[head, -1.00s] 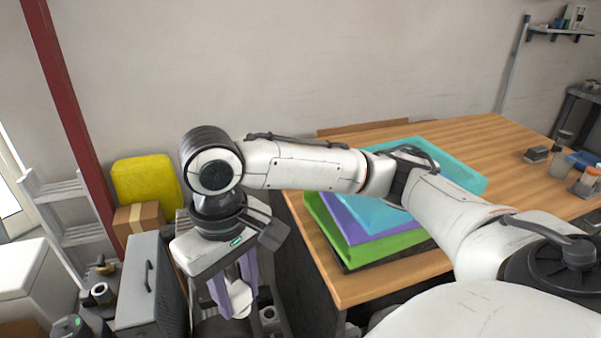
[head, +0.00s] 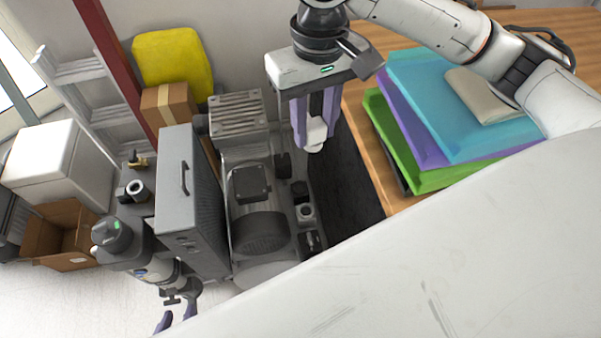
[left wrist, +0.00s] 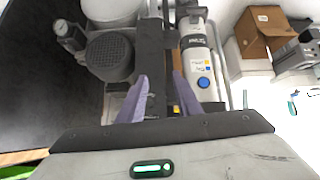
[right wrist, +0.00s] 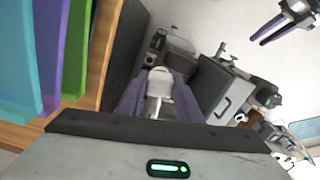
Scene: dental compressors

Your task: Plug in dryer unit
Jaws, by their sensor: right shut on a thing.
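My right gripper (head: 315,135) is shut on a white plug-like piece (head: 314,136), held above the right side of the compressor (head: 250,185). The right wrist view shows the white piece (right wrist: 158,88) between the purple fingers. A round pale-rimmed fitting (head: 305,212) lies below it in the head view; I cannot tell whether it is a socket. The dryer unit seems to be the upright cylinder (head: 150,262) left of the compressor, with a blue button in the left wrist view (left wrist: 203,82). My left gripper (head: 177,322) is open and empty near it, low in the head view.
A grey box with a handle (head: 185,205) stands between cylinder and compressor. The wooden table (head: 405,203) with stacked coloured trays (head: 440,110) is at the right. A yellow case (head: 172,62), cardboard boxes (head: 65,235) and a ladder (head: 85,75) are at the left and back.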

